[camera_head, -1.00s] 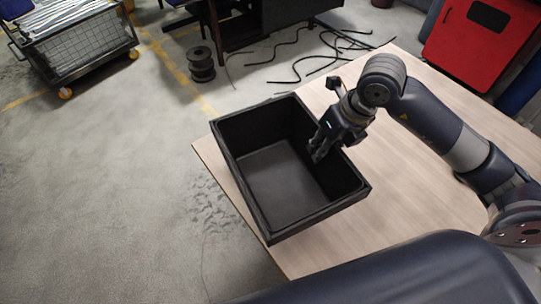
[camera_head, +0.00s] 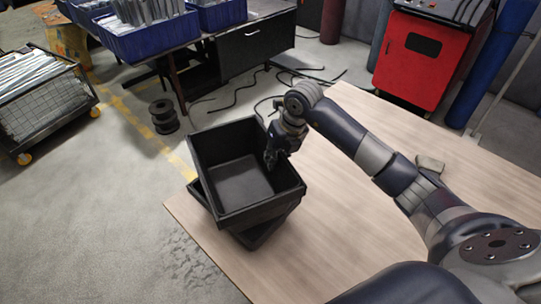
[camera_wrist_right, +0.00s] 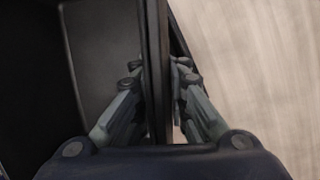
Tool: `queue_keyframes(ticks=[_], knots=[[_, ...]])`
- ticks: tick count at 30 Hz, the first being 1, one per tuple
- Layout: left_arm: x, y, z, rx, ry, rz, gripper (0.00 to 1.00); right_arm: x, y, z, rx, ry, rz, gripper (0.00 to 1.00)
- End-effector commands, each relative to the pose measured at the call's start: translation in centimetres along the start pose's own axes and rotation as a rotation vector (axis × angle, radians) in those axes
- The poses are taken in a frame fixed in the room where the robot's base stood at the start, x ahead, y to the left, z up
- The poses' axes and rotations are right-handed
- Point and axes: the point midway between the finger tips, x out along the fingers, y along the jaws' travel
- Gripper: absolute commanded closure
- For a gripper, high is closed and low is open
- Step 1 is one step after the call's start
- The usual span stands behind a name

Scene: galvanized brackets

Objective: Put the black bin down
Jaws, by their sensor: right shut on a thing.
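The black bin (camera_head: 262,207) is an empty, open-topped box near the left corner of the wooden table. My right gripper (camera_head: 272,159) is shut on its right wall, one finger inside and one outside. The right wrist view shows the wall (camera_wrist_right: 154,40) clamped between the fingers. A second black bin (camera_head: 264,236) shows beneath it, turned at an angle, mostly hidden by the upper one. I cannot tell whether the upper bin touches the lower one. My left gripper is not in view.
The wooden table (camera_head: 350,230) is clear to the right, apart from a small grey piece (camera_head: 430,164). Beyond it stand a red cabinet (camera_head: 425,60), a bench with blue crates (camera_head: 150,40), a black spool (camera_head: 163,116), a wire-sided cart (camera_head: 45,105) and loose cables on the floor.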

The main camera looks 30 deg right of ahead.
Motion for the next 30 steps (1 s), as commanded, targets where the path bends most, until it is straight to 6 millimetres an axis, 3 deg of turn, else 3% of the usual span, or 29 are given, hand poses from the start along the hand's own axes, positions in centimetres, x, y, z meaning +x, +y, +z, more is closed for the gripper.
queue_keyframes(ticks=[3, 13, 20, 30], knots=[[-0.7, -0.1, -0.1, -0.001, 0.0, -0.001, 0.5, 0.2, -0.1, 1.6, 0.002, -0.002, 0.004, 1.0], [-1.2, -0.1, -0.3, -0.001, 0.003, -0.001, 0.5, 0.8, -0.4, 3.4, 0.0, -0.003, 0.002, 1.0], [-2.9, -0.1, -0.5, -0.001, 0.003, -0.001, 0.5, 3.9, -0.9, 2.4, 0.0, 0.0, 0.003, 1.0], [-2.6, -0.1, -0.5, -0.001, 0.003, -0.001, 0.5, 4.5, -1.1, 2.3, -0.001, -0.003, 0.002, 1.0]])
